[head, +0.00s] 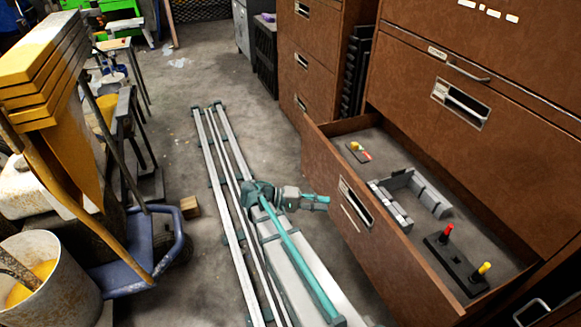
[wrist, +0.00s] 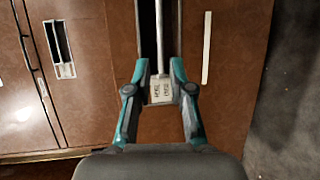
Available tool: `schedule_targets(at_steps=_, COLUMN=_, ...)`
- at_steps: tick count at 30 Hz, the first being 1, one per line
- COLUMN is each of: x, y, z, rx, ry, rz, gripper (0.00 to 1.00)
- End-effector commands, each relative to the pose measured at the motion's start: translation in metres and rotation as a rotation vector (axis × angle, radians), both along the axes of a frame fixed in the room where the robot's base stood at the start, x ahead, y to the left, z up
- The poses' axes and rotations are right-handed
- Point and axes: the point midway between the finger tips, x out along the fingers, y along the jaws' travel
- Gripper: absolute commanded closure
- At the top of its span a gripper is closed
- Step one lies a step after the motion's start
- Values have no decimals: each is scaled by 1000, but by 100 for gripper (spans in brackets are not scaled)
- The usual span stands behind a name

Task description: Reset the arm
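My gripper (head: 322,202) is at the end of my folded teal and grey arm, low over the floor rails and in front of the open drawer's face. In the wrist view my gripper (wrist: 160,70) has its two teal fingers apart. A small pale block with dark lettering (wrist: 161,92) and a grey rod show between the fingers. I cannot tell whether they touch the fingers or lie behind them. The head view shows no object clearly held.
The open brown drawer (head: 318,150) juts out at right, holding a grey bracket (head: 440,201), a black base with red and yellow pegs (head: 455,265) and a small board (head: 358,153). A blue-framed cart (head: 150,270) and bucket (head: 50,290) stand left.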

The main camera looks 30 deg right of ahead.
Motion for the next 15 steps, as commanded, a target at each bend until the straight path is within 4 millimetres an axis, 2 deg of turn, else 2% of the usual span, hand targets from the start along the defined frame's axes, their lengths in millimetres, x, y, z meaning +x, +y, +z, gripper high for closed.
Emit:
schedule_targets(at_steps=4, x=4, y=-1, z=-6, rx=39, ry=13, rz=24, gripper=78)
schedule_targets(at_steps=8, x=4, y=5, z=-32, rx=185, ry=13, rz=57, gripper=78)
schedule_targets(at_steps=11, x=-9, y=20, z=-77, rx=365, ry=32, rz=87, gripper=78)
schedule_targets(at_steps=15, x=-43, y=59, z=-155, rx=642, ry=68, rz=113, gripper=78)
